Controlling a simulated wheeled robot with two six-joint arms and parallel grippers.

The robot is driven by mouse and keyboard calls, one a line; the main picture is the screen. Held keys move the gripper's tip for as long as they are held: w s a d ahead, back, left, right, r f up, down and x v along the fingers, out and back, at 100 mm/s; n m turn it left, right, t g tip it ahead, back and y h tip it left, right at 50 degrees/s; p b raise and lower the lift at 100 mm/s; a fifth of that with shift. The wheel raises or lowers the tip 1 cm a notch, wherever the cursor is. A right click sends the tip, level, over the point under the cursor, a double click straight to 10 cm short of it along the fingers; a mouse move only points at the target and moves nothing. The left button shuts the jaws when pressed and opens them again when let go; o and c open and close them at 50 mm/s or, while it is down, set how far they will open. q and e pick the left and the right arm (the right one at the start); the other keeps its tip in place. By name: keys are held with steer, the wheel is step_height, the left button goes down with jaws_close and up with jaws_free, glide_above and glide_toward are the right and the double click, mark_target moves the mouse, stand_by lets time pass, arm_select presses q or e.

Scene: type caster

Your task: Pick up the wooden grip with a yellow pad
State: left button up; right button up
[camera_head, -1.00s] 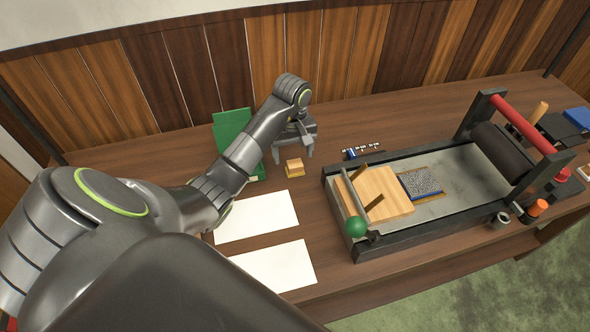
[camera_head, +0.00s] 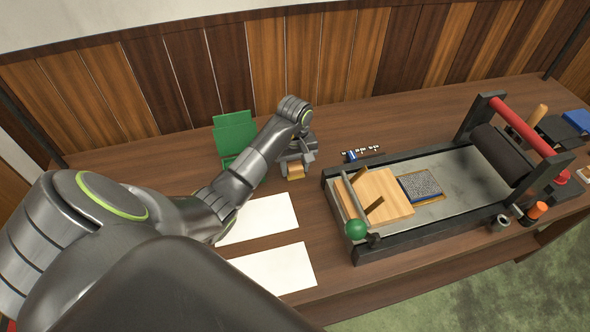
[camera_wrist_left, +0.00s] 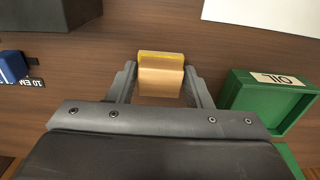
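The wooden grip (camera_head: 296,174) is a small light-wood block on the table, left of the press. In the left wrist view the wooden grip (camera_wrist_left: 160,82) shows a yellow pad (camera_wrist_left: 161,56) along its far edge. My left gripper (camera_head: 297,167) is down at the block, with one finger on each side of it. In the left wrist view my left gripper (camera_wrist_left: 160,78) is open, and a narrow gap shows beside the block, clearer on the left. My right gripper is not in view.
A green box (camera_wrist_left: 237,95) labelled OIL lies close beside the gripper. White sheets (camera_head: 257,219) lie in front. The press bed (camera_head: 450,172) with a wooden block (camera_head: 385,193) stands right. A blue item with small type (camera_head: 352,155) lies between.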

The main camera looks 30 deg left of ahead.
mark_target(295, 165)
arm_select(q)
steer(key=c, duration=0.4)
steer(key=shift+r, duration=0.15)
step_height(295, 165, up, 4)
steer(key=shift+w+r+b, duration=0.1)
steer(key=shift+r+b, duration=0.15)
steer(key=shift+b, duration=0.05)
step_height(295, 165, up, 4)
steer(key=p, duration=0.3)
steer(key=shift+f, duration=0.1)
steer(key=shift+r+p, duration=0.7)
steer(key=shift+p, duration=0.3)
steer(key=o, duration=0.4)
steer(key=shift+c, duration=1.2)
